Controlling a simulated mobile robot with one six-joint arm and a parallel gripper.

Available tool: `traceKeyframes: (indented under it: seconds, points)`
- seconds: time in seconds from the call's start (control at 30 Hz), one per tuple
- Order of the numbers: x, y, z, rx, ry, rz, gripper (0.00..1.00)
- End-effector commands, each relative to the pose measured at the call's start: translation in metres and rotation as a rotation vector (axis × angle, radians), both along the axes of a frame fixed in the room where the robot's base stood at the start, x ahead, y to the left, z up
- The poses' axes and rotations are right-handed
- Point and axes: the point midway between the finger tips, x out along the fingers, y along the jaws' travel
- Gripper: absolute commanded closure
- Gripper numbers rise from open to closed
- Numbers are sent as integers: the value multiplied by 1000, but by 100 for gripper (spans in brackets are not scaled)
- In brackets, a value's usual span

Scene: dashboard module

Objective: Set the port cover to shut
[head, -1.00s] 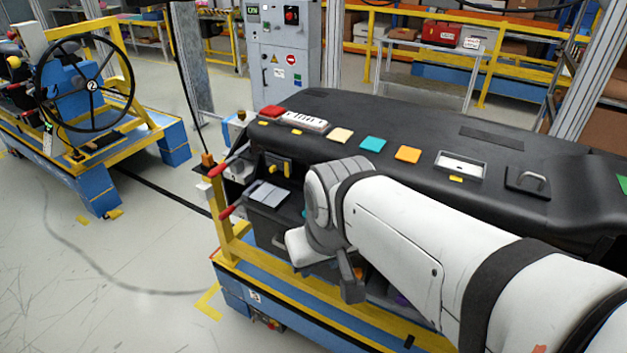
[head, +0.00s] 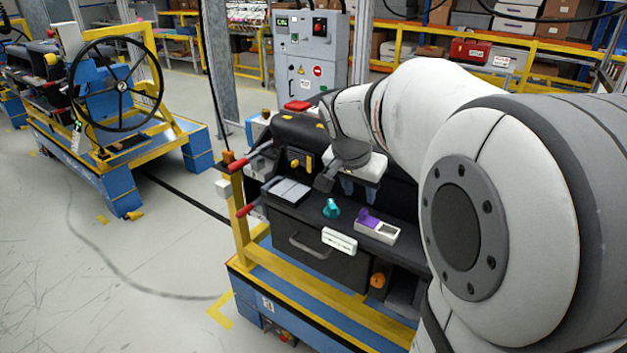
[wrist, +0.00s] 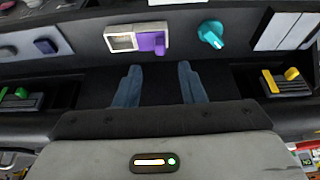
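The port cover seems to be the purple piece (head: 367,218) on a small white port housing (head: 388,236) on the dark dashboard ledge. In the head view it sits at the housing's left, with a grey opening bare at the right. In the wrist view the purple piece (wrist: 152,43) is at the right of the white housing and the opening (wrist: 121,42) at the left, uncovered. My gripper (head: 360,189) is above the ledge behind the housing, apart from it. Its blue fingers (wrist: 160,70) are spread, with nothing between them.
A teal knob (head: 331,208) stands beside the housing. A light grey split panel (head: 289,190) and a yellow switch (head: 298,161) lie further left. A drawer with a grey handle (head: 313,247) is below. Red-tipped levers (head: 252,208) stick out at the left.

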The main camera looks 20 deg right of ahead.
Motion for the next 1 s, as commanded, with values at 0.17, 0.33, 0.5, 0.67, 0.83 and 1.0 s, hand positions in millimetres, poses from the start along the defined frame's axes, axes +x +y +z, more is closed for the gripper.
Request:
traceKeyframes:
  seconds: [0.17, 0.33, 0.5, 0.67, 0.83, 1.0]
  points:
    - [7, -9, -18, -1, 0, -23, 64]
    - [13, -18, -44, -1, 1, -21, 64]
    - [18, -24, -64, -1, -1, -21, 64]
    - [20, -26, -71, -1, -3, -20, 64]
    - [21, -27, -72, -1, -3, -20, 64]
    - [20, -27, -72, -1, -3, -20, 73]
